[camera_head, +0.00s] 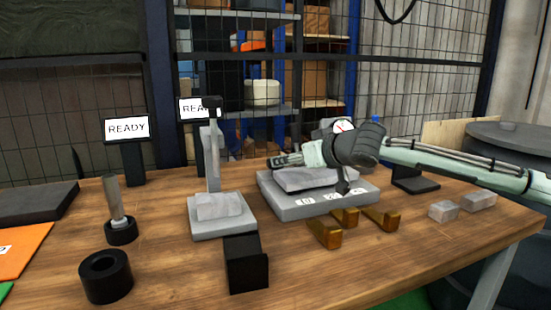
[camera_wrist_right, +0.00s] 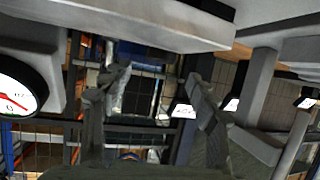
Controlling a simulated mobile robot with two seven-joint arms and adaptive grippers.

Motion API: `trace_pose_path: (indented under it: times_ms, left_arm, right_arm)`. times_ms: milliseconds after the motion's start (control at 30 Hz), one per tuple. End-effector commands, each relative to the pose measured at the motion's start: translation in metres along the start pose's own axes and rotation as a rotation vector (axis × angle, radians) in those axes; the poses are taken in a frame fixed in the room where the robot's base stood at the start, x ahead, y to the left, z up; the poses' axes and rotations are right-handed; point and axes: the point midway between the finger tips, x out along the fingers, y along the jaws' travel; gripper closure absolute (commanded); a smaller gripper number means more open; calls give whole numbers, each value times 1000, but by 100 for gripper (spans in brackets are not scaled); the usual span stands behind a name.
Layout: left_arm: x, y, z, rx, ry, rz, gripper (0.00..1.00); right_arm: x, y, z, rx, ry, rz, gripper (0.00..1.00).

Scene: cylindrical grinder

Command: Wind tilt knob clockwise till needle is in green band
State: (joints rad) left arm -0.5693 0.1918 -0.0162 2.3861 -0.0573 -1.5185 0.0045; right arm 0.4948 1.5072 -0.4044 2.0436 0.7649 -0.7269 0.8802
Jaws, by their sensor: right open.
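The grey grinder fixture (camera_head: 310,206) stands on the table, partly covered by my right arm. A white round dial (camera_head: 343,126) with a red needle is behind my right wrist. The dial shows large at the left edge of the right wrist view (camera_wrist_right: 14,96), upside down and cut off; I cannot make out a green band. My right gripper (camera_head: 282,161) points left above the fixture. Its two fingers stand apart with nothing between them in the right wrist view (camera_wrist_right: 152,108). I cannot make out the tilt knob. My left gripper is not in view.
A grey stand (camera_head: 213,160), black block (camera_head: 246,265), black ring (camera_head: 105,278) and upright pin (camera_head: 113,198) are left of the fixture. Brass-coloured brackets (camera_head: 325,233) are in front; small grey blocks (camera_head: 443,211) are right. READY screens (camera_head: 127,129) stand behind.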

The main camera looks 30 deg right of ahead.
Motion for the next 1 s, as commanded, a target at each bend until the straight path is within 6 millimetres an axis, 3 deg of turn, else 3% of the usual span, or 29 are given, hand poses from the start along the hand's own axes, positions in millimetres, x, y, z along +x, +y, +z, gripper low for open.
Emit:
trace_pose_path:
  times_ms: [400,767,1000]
  left_arm:
    - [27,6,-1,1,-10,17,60]
    - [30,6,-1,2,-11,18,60]
    - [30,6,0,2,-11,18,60]
  right_arm:
    - [56,-1,-1,3,0,-2,40]
    - [64,-1,0,-2,-1,-1,40]
    - [63,-1,0,-2,-1,-1,66]
